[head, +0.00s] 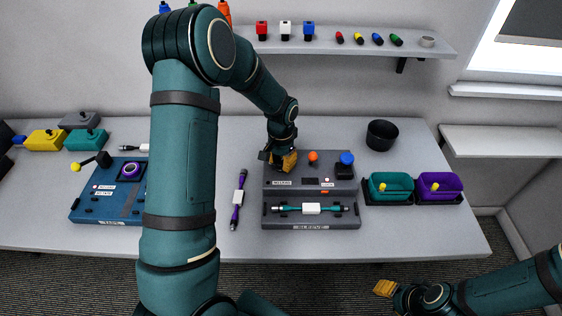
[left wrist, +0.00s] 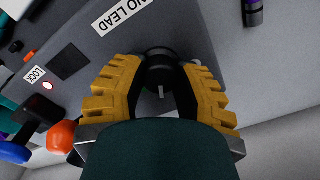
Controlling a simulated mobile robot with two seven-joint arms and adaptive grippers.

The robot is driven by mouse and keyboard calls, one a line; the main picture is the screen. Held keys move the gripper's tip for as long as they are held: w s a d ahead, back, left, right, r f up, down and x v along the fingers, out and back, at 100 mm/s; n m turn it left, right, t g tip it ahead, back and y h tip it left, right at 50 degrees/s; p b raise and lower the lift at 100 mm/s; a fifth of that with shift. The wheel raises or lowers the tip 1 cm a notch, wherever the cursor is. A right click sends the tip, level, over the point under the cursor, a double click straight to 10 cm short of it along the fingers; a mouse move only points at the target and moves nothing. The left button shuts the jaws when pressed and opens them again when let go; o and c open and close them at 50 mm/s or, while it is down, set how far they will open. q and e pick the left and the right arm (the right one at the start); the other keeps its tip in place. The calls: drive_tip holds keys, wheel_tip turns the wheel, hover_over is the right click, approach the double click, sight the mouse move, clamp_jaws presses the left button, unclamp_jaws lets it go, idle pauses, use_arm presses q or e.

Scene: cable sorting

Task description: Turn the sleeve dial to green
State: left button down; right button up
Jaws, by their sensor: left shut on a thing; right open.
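The sleeve station (head: 275,222) is a grey machine on the table, with a "SLEEVE" label on its front. Its dial (left wrist: 160,68) is a black round knob with a white pointer line, seen in the left wrist view. My left gripper (head: 286,162) is at the station's upper left; in the left wrist view its yellow fingers (left wrist: 160,90) are shut on the dial from both sides. In the head view the gripper hides the dial. My right gripper (head: 384,288) is open and empty, low at the right, off the table's front edge.
An orange knob (head: 313,156) and a blue knob (head: 347,158) stand on the station. A teal cable with a white block (head: 311,208) lies in its front tray. A purple cable (head: 238,198) lies to the left. Teal (head: 391,186) and purple (head: 440,186) bins stand right.

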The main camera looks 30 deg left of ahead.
sight(281, 161)
use_arm(q)
drive_tip(key=m, duration=0.3)
drive_tip(key=shift+m, duration=2)
drive_tip(key=c, duration=0.6)
unclamp_jaws()
wheel_tip(281, 161, up, 12)
